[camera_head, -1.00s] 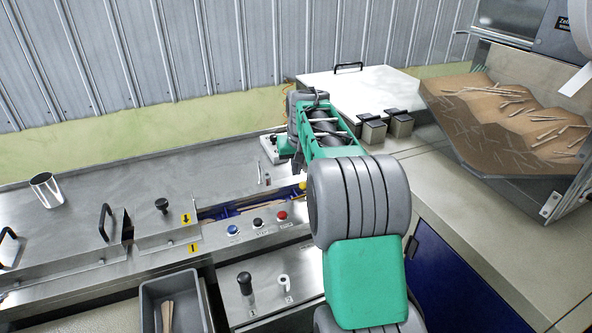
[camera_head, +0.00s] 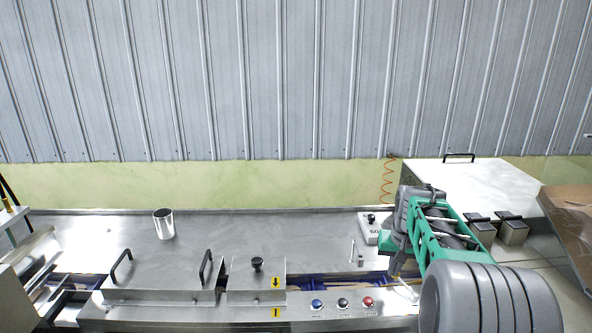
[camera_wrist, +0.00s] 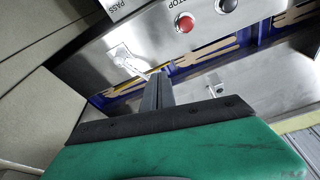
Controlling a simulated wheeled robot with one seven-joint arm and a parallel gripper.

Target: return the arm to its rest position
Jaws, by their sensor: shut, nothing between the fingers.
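My arm reaches over the right part of the steel machine in the head view, its green and grey links (camera_head: 440,235) hiding part of the deck. In the wrist view my gripper (camera_wrist: 158,92) shows as dark fingers held together, with nothing between them. It is over the steel machine panel beside a blue channel (camera_wrist: 105,98) that holds wooden sticks (camera_wrist: 205,50). A red button (camera_wrist: 185,25) and a dark button (camera_wrist: 228,5) lie above the gripper in the wrist view. The fingertips are hidden behind my arm in the head view.
The machine deck (camera_head: 320,232) carries a metal cup (camera_head: 164,224), black handles (camera_head: 205,267) and a black knob (camera_head: 257,264). Blue, black and red buttons (camera_head: 368,302) line its front. A white box (camera_head: 475,185) stands at the right. A ribbed wall (camera_head: 300,80) closes the back.

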